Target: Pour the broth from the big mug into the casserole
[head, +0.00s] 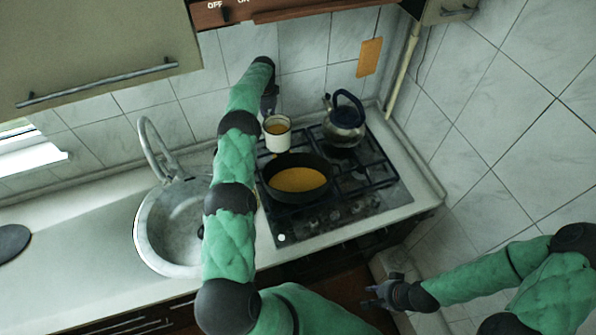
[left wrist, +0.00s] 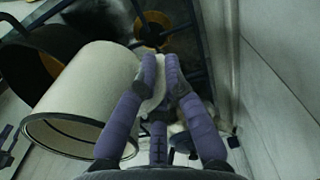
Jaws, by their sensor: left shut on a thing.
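The big mug (head: 288,143), white with a dark rim, is nearly upright at the back left of the stove, with orange broth visible inside. My left gripper (head: 269,104) is behind it, partly hidden by its own arm. In the left wrist view the purple fingers (left wrist: 158,85) are closed on the handle of the mug (left wrist: 90,85). The dark casserole (head: 296,201) sits just in front of the mug and holds orange liquid. Its dark wall (left wrist: 22,50) shows at the left of the left wrist view. My right gripper (head: 377,293) is empty, fingers apart, low before the counter.
A kettle (head: 344,124) with a dark blue handle stands on the back right of the stove (head: 352,202). A sink (head: 168,243) with a tall faucet (head: 153,145) is on the left. An orange board (head: 369,57) hangs on the tiled wall.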

